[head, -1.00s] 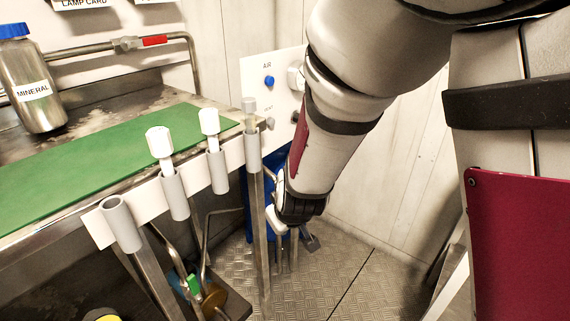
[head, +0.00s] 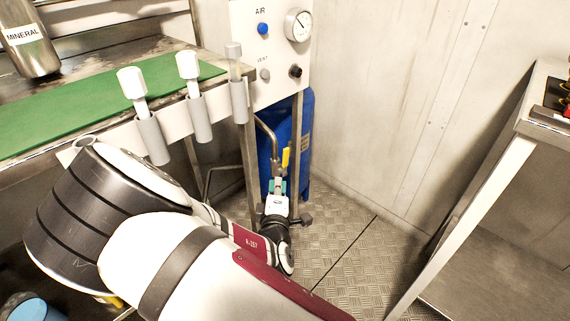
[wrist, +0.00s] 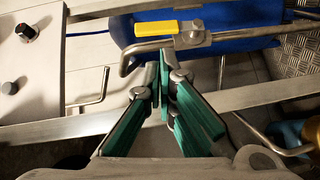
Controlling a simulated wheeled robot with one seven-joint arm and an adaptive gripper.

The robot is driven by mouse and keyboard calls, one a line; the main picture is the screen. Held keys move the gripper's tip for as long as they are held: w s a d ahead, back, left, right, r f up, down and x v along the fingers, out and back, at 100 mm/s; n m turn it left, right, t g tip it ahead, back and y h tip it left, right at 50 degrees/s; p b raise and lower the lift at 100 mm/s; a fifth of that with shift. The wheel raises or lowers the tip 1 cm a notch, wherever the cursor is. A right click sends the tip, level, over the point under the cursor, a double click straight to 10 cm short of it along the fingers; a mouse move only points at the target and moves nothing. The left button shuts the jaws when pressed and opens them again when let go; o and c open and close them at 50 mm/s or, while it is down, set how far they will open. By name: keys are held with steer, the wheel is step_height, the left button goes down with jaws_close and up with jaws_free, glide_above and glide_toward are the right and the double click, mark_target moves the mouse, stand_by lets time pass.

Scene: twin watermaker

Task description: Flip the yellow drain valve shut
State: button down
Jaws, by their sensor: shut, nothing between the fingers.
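The yellow drain valve handle (head: 286,157) shows in the head view as a short upright lever in front of the blue cylinder. In the wrist view the yellow handle (wrist: 156,28) lies roughly lengthwise along a bent metal pipe (wrist: 240,37), left of the valve body (wrist: 193,37). My gripper (head: 278,184) is just below the handle in the head view. In the wrist view my gripper (wrist: 163,75) has its teal-padded fingers together, empty, with the tips just below the pipe. I see no contact with the handle; the exact depth gap is unclear.
The blue cylinder (head: 305,130) stands behind the pipe. The panel (head: 245,45) with gauge and knobs is above. Bench legs and metal rails flank the gripper. Tube holders (head: 197,118) line the bench edge at left. The patterned floor (head: 345,235) to the right is clear.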

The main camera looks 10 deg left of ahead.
mark_target(285, 162)
steer(key=shift+s+a+r+n+t+y, duration=0.1)
steer(key=shift+s+a+n+t+y, duration=0.25)
steer(key=shift+n, duration=0.25)
steer(key=shift+w+d, duration=0.1)
steer(key=shift+w, duration=0.1)
steer(key=w+b, duration=0.1)
steer(key=w, duration=0.2)
steer(key=w+b, duration=0.1)
steer(key=w, duration=0.2)
steer(key=w+a+b, duration=0.1)
steer(key=w, duration=0.2)
steer(key=shift+w+a+f, duration=0.1)
steer(key=shift+w+f, duration=0.2)
steer(key=shift+w, duration=0.1)
steer(key=shift+r, duration=0.1)
steer(key=shift+w+d+r+m+p, duration=0.1)
steer(key=shift+w+d+m+p, duration=0.1)
steer(key=shift+m+p, duration=0.15)
